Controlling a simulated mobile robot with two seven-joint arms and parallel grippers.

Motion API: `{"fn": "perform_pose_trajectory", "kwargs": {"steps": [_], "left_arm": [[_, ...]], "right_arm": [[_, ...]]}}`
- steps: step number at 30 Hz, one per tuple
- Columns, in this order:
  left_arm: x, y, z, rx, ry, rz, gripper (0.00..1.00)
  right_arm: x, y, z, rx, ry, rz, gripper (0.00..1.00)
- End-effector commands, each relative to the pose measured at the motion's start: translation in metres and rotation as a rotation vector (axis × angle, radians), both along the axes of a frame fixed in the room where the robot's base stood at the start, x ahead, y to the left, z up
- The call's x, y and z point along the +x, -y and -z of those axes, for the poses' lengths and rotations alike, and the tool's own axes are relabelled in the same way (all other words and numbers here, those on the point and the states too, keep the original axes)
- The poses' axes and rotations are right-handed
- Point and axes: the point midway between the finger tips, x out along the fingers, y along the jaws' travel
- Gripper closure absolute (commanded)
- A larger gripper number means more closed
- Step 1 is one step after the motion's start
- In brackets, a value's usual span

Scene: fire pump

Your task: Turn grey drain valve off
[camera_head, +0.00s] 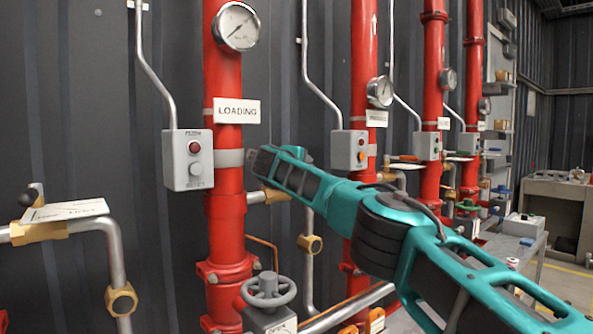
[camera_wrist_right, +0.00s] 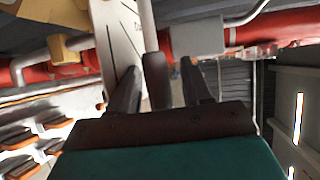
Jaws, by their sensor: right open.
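My right gripper (camera_head: 264,160) reaches in from the right to the red pipe marked LOADING, in front of a brass fitting (camera_head: 272,195). In the right wrist view its two dark fingers (camera_wrist_right: 160,84) are apart. A dark grey handle end (camera_wrist_right: 157,78) on a shiny metal rod (camera_wrist_right: 147,22) lies between them, with visible gaps at the sides. A white plate (camera_wrist_right: 122,40), with lettering too small to read fully, is beside the rod, partly behind the left finger. In the head view my gripper hides this handle. My left gripper is not in view.
A grey handwheel (camera_head: 268,290) sits below my right arm. A grey button box (camera_head: 188,160) and a gauge (camera_head: 237,27) are near the LOADING pipe (camera_head: 222,120). A brass valve with a white plate (camera_head: 65,212) is at left. More red pipes (camera_head: 363,55) stand at right.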

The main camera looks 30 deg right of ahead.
Motion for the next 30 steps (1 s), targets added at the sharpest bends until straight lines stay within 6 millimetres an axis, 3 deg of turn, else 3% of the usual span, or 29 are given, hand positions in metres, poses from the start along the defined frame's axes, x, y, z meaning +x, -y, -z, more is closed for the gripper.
{"fn": "perform_pose_trajectory", "kwargs": {"steps": [9, 30], "left_arm": [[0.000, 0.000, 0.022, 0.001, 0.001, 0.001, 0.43], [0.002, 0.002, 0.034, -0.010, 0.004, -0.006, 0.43]], "right_arm": [[-0.016, -0.019, -0.001, -0.002, 0.003, -0.003, 0.52], [-0.075, -0.094, -0.022, 0.000, 0.002, -0.001, 0.52]]}}
